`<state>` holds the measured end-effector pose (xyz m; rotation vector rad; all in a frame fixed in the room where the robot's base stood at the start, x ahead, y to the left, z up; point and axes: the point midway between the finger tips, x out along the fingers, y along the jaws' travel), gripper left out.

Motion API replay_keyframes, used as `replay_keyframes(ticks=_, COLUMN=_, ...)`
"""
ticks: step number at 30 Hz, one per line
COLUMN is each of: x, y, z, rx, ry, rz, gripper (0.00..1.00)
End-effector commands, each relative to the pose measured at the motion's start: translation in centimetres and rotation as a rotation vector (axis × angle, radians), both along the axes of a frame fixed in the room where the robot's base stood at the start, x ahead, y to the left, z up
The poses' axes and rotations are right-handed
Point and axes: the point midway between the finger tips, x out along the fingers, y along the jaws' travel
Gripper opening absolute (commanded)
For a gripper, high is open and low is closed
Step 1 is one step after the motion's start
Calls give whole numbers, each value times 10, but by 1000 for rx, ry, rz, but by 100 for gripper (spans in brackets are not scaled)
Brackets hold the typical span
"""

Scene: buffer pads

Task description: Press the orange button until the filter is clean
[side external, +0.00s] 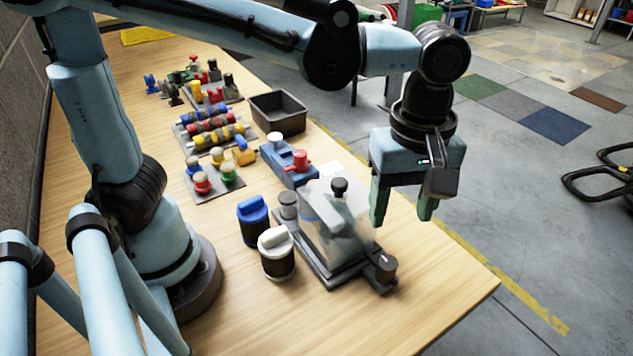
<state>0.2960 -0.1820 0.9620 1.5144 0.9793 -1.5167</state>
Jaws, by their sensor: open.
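My gripper (403,205) is open and empty, pointing down beside the right edge of the table. It appears to the right of a clear box-shaped cover (335,232) with a black knob on top, apart from it in the picture. The cover stands on a dark base (325,275); what is inside is blurred. I cannot make out a clearly orange button. A red knob (300,160) stands on a blue block (276,163) behind the cover. I cannot tell which thing is the filter.
A blue-capped jar (252,220) and a white-capped jar (276,254) stand left of the cover. A panel of coloured knobs (217,192), striped rollers (213,128) and an empty dark tray (279,112) lie farther back. The table's front (380,325) is clear.

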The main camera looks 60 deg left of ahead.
Motion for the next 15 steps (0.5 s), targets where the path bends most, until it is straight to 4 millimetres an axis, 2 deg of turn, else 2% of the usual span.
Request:
replay_keyframes(ticks=7, x=0, y=0, z=0, rx=0, ry=0, rz=0, gripper=59)
replay_keyframes(ticks=11, x=1, y=4, z=1, rx=0, ry=0, rz=9, gripper=39)
replay_keyframes(ticks=15, x=9, y=28, z=7, rx=1, ry=0, rz=60, gripper=18)
